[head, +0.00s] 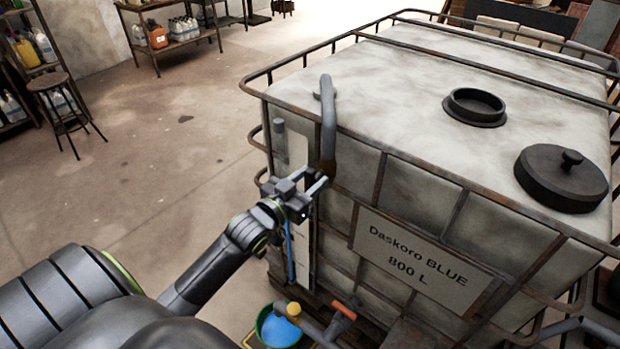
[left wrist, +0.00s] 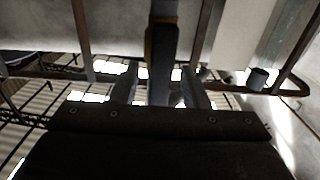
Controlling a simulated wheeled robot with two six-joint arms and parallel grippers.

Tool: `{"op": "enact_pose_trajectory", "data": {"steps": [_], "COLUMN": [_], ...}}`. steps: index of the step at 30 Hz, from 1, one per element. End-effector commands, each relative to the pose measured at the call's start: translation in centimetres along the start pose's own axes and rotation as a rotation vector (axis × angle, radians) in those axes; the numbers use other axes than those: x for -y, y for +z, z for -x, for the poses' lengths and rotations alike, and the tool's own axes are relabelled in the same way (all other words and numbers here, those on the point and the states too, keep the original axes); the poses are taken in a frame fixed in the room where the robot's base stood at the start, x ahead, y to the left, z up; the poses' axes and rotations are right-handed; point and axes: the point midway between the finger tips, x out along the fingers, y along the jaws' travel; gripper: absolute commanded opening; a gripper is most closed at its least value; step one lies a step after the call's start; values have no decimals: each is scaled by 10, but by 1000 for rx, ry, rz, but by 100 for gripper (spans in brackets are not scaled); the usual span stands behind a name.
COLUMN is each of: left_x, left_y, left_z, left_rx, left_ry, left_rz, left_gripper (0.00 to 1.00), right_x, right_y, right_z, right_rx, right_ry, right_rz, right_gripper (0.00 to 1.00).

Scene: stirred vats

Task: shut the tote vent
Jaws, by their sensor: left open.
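The tote (head: 430,75) is a pale, stained tank in a rusty cage. A grey bent pipe (head: 328,110) rises over its near left corner, with a dark lower end. On top stand an open black neck (head: 475,105) and a black knobbed lid (head: 563,178); which part is the vent I cannot tell. My left gripper (head: 317,188) is open at the pipe's lower end. In the left wrist view a dark upright bar with a yellowish edge (left wrist: 161,50) shows between the open fingers (left wrist: 158,88); contact is not clear. My right gripper is not in view.
Below are a green bucket (head: 268,333) with blue in it and an orange-handled valve (head: 342,310). A blue-filled tube (head: 289,250) runs down the tote's corner. A stool (head: 62,110) and shelves (head: 170,40) stand at the back left. The floor between is clear.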

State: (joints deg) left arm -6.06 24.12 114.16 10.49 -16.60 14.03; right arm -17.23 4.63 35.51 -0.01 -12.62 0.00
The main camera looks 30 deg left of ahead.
Motion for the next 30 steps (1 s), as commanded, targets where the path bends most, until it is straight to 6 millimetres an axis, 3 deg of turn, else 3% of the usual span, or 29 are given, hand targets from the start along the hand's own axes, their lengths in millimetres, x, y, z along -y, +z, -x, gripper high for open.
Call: {"op": "enact_pose_trajectory", "data": {"steps": [9, 19, 30], "left_x": [0, 0, -1], "left_y": [0, 0, 1], "left_z": [-3, -3, -3], "left_rx": [1, 0, -1], "left_ry": [0, 0, 1], "left_rz": [0, 0, -54], "left_gripper": [41, 0, 0], "right_x": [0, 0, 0], "right_y": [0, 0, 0], "right_z": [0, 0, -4], "right_rx": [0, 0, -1], "right_ry": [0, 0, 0], "right_rz": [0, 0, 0], "right_gripper": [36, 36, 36]}}
